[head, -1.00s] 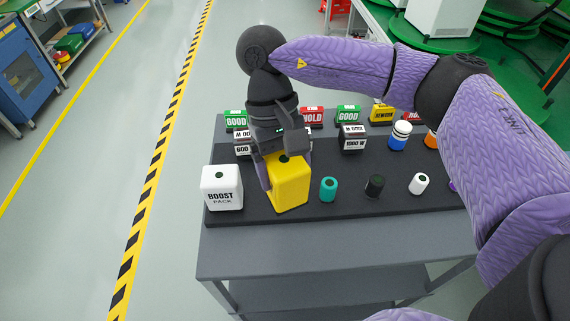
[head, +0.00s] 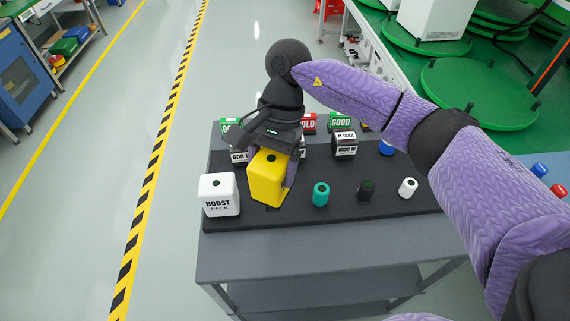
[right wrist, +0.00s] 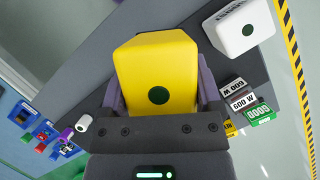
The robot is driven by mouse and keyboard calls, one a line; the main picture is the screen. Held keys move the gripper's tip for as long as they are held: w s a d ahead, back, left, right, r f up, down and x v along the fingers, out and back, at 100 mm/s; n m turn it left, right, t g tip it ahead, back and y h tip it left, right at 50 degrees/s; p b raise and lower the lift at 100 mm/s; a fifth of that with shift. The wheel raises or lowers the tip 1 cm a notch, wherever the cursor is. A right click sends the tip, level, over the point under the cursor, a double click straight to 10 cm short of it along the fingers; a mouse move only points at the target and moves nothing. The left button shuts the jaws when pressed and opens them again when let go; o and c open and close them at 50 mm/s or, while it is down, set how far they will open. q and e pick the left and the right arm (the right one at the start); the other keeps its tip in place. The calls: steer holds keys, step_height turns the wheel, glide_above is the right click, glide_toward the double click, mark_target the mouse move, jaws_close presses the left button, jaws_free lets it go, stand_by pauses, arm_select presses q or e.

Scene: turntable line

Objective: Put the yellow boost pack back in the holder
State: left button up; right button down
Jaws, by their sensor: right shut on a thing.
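The yellow boost pack (head: 266,180) is a rounded block with a dark round spot on top. It is held slightly tilted over the left part of the black board (head: 285,216), beside the white boost pack (head: 219,196). My right gripper (head: 271,160) is shut on it from behind. In the right wrist view the yellow pack (right wrist: 157,75) sits between both fingers, and the white pack (right wrist: 240,28) is apart from it. The pack's underside is hidden, so I cannot tell whether it touches the board. My left gripper is out of view.
A teal cylinder (head: 321,194), a black one (head: 366,191) and a white one (head: 407,187) stand right of the pack. The grey table's front strip (head: 330,245) is clear.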

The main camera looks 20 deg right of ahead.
mark_target(268, 151)
steer(key=m, duration=0.1)
steer(key=w+m+t, duration=0.1)
steer(key=m, duration=0.1)
steer(key=m+p, duration=0.1)
steer(key=shift+w+a+r+t+y, duration=0.15)
steer(key=shift+w+r+t+y, duration=0.15)
steer(key=shift+y, duration=0.1)
steer(key=m, duration=0.2)
steer(key=shift+w+f+m+t+p, duration=0.1)
steer(key=shift+w+m+t+p, duration=0.25)
steer(key=shift+m+t+p, duration=0.05)
steer(key=m, duration=0.1)
steer(key=w+d+m+t, duration=0.1)
steer(key=m, duration=0.1)
steer(key=shift+f+m+p, duration=0.15)
steer(key=shift+m+p, duration=0.15)
steer(key=shift+p, duration=0.1)
steer(key=shift+w+d+f+m+t, duration=0.25)
steer(key=shift+m+t, duration=0.25)
steer(key=shift+m, duration=0.3)
step_height(268, 151, down, 7)
steer(key=b, duration=0.5)
steer(key=shift+r, duration=0.15)
steer(key=shift+f+b, duration=0.35)
steer(key=shift+f, duration=0.1)
steer(key=shift+a, duration=0.25)
steer(key=shift+f+b, duration=1.2)
steer(key=shift+f, duration=0.1)
